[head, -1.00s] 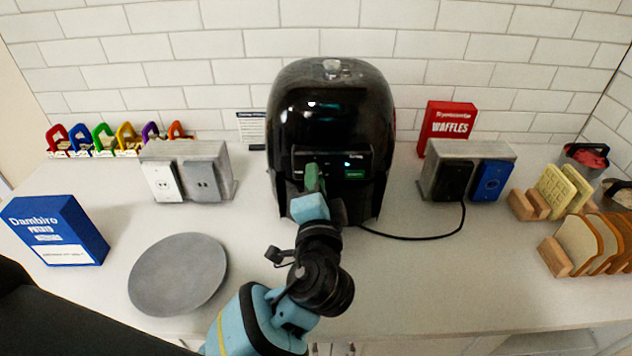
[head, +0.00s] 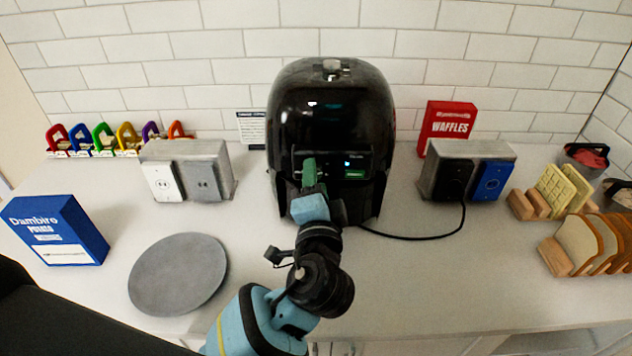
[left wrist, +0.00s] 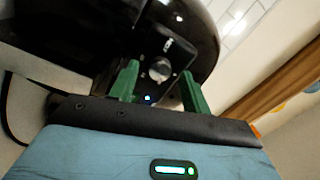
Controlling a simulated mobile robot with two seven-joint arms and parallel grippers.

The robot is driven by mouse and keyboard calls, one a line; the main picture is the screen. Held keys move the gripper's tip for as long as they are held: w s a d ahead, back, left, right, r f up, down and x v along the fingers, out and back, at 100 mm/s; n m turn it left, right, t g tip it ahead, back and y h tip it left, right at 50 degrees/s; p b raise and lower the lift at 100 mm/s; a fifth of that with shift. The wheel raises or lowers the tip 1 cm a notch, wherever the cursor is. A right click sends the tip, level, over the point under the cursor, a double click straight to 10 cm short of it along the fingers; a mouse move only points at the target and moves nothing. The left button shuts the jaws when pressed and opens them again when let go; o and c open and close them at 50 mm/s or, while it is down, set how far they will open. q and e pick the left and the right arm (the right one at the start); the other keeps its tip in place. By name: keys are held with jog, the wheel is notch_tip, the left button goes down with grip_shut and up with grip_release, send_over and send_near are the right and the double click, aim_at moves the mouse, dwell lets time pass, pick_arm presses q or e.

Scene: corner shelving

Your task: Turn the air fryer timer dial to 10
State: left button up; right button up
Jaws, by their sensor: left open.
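The black air fryer (head: 332,105) stands against the tiled wall in the middle of the counter. Its front panel (head: 362,160) has small lights and a green label. In the left wrist view a round grey timer dial (left wrist: 157,75) shows on the panel. My left gripper (head: 309,168), with green fingers, is in front of the panel and hides the dial in the head view. In the left wrist view the open fingers (left wrist: 160,66) stand on either side of the dial; I cannot tell whether they touch it. The dial's setting is too small to read. My right gripper is not in view.
A grey plate (head: 178,274) and a blue box (head: 55,230) are at the left. Outlet blocks stand on both sides of the fryer. A black cord (head: 425,237) runs to the right block (head: 468,150). Bread racks (head: 585,245) stand at the right. The front right counter is clear.

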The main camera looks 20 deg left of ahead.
pick_arm(q)
jog(key=v, duration=0.7)
jog(key=shift+s+b, duration=0.35)
jog(key=shift+b, duration=0.1)
jog(key=shift+f, duration=0.1)
